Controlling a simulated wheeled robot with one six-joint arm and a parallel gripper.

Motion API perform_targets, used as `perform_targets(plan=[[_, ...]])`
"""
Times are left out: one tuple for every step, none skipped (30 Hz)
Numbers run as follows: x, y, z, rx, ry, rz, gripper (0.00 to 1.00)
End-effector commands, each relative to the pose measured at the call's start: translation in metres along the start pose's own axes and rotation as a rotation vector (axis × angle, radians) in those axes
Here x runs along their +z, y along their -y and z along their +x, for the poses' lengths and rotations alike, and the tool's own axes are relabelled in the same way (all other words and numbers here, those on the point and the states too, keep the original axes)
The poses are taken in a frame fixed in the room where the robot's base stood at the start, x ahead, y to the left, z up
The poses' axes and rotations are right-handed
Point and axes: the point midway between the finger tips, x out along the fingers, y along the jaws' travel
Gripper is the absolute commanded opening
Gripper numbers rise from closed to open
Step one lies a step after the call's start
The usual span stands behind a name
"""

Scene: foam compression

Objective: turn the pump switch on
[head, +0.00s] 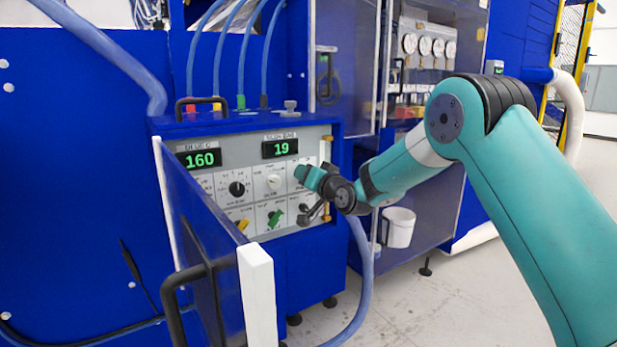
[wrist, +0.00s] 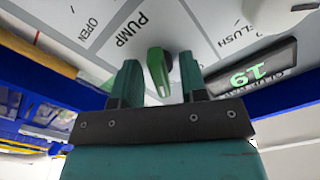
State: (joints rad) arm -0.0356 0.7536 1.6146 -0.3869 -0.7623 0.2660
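The pump switch is a green lever knob (wrist: 158,70) beside the printed word PUMP on the grey panel in the wrist view. My gripper (wrist: 160,72) is open, with one teal finger on each side of the knob and a narrow gap showing beside it. In the head view my gripper (head: 308,192) is at the right part of the grey control panel (head: 208,215). There the pump switch cannot be clearly told from the gripper, which covers that part of the panel.
A white knob (head: 274,183), a green knob (head: 274,218) and a black dial (head: 237,188) share the panel. Green displays read 160 (head: 201,159) and 19 (head: 281,148). An open blue door (head: 205,255) stands at the panel's left. A white bucket (head: 398,228) hangs to the right.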

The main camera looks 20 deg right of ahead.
Motion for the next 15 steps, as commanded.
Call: perform_targets(plan=[[0.001, 0.0, 0.0, 0.0, 0.001, 0.0, 0.39], [0.001, 0.0, 0.0, 0.0, 0.002, 0.0, 0.39], [0.001, 0.0, 0.0, 0.0, 0.002, 0.0, 0.39], [0.001, 0.001, 0.0, 0.0, 0.002, 0.0, 0.39], [0.001, 0.001, 0.0, 0.0, 0.003, 0.0, 0.39], [0.002, 0.001, 0.0, 0.0, 0.003, 0.0, 0.39], [0.002, 0.001, 0.0, 0.0, 0.003, 0.0, 0.39], [0.002, 0.001, -0.001, 0.0, 0.003, 0.0, 0.39], [0.002, 0.0, -0.003, 0.0, 0.004, 0.0, 0.39], [0.002, 0.0, -0.004, 0.0, 0.004, 0.0, 0.39], [0.001, 0.0, -0.007, 0.0, 0.003, 0.0, 0.39], [0.002, 0.0, -0.012, 0.0, 0.004, 0.0, 0.39], [0.002, -0.001, -0.016, 0.0, 0.004, 0.0, 0.39], [0.002, -0.001, -0.021, 0.001, 0.003, 0.0, 0.39], [0.002, -0.001, -0.029, 0.001, 0.003, 0.001, 0.39]])
